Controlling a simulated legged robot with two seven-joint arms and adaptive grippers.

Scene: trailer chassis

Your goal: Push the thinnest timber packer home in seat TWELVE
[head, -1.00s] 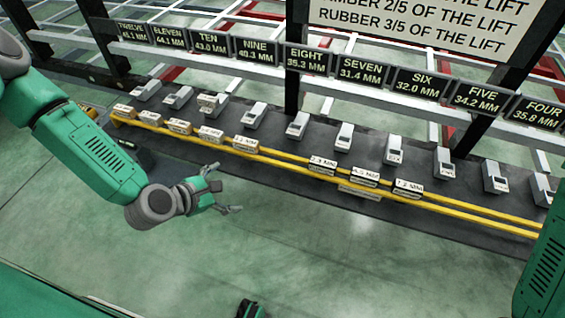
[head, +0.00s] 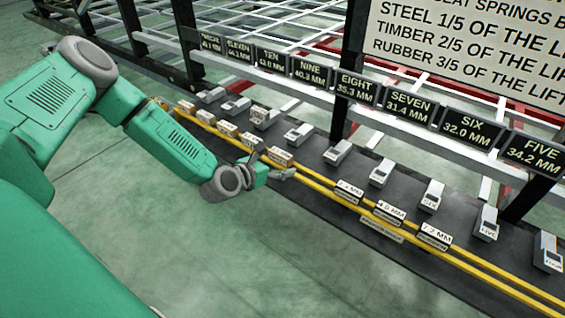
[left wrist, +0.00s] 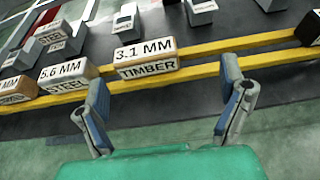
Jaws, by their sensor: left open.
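The timber packer marked 3.1 MM (left wrist: 146,58) lies on the yellow rails, ahead of my left gripper in the left wrist view. In the head view it appears to be the rightmost packer (head: 280,156) of the left group. My left gripper (head: 276,168) is open and empty beside the rails; its spread fingers (left wrist: 165,88) show in the left wrist view, apart from the packer. The sign for seat TWELVE (head: 210,43) hangs at the far left, above a small grey seat block (head: 211,95). My right gripper is out of view.
A 5.6 MM packer (left wrist: 68,77) lies left of the 3.1 MM one. A block marked STEEL (left wrist: 52,31) stands behind it. Three more packers, including 7.2 MM (head: 435,237), lie farther right on the rails (head: 480,263). The green floor in front is clear.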

